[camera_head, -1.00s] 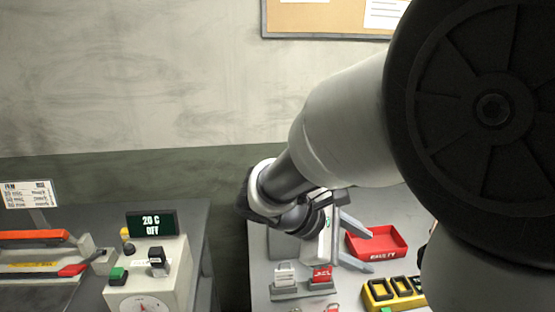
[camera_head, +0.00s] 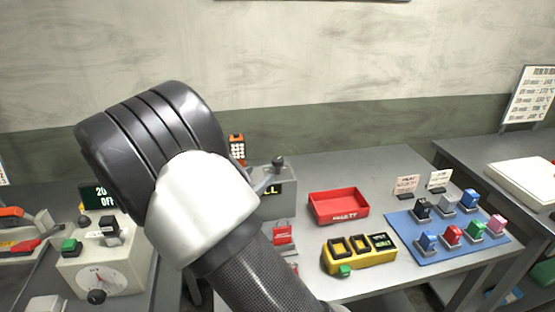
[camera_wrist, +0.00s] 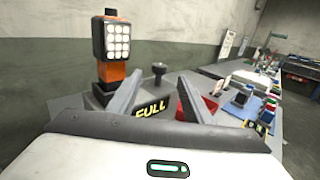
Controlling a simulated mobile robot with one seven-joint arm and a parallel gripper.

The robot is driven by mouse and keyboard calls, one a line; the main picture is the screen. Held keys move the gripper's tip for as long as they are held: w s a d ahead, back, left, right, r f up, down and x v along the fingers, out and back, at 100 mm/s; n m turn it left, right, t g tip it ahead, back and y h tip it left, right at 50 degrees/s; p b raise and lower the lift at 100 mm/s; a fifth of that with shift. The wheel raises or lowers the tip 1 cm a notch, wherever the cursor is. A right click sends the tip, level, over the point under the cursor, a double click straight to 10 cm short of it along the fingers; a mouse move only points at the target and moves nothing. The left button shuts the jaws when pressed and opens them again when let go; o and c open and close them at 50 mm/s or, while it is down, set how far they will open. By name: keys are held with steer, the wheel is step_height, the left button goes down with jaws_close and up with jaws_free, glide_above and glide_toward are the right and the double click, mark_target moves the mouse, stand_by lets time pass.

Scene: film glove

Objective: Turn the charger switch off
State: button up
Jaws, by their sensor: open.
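A grey unit (camera_head: 284,207) with a dark display bearing yellow letters, apparently the charger, stands at the left of the middle table. Its display reads FULL in the wrist view (camera_wrist: 150,109). A dark round-knobbed lever (camera_head: 277,166) rises from it and shows between my fingers in the wrist view (camera_wrist: 159,71). An orange and black lamp (camera_head: 237,147) stands upright at the unit's left; it is also in the wrist view (camera_wrist: 113,47). My gripper (camera_wrist: 161,77) is open and empty, its fingers pointing toward the unit. In the head view my arm hides the gripper and part of the unit.
A red tray (camera_head: 338,207) lies right of the unit. A yellow box (camera_head: 358,257) with dark slots and a green button is nearer. A blue mat (camera_head: 440,249) holds several coloured blocks. A beige dial box (camera_head: 103,271) stands on the left table.

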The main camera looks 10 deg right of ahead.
mark_target(275, 162)
steer(key=x, duration=1.1)
steer(key=c, duration=1.1)
steer(key=shift+o, duration=0.2)
steer(key=shift+f, duration=0.1)
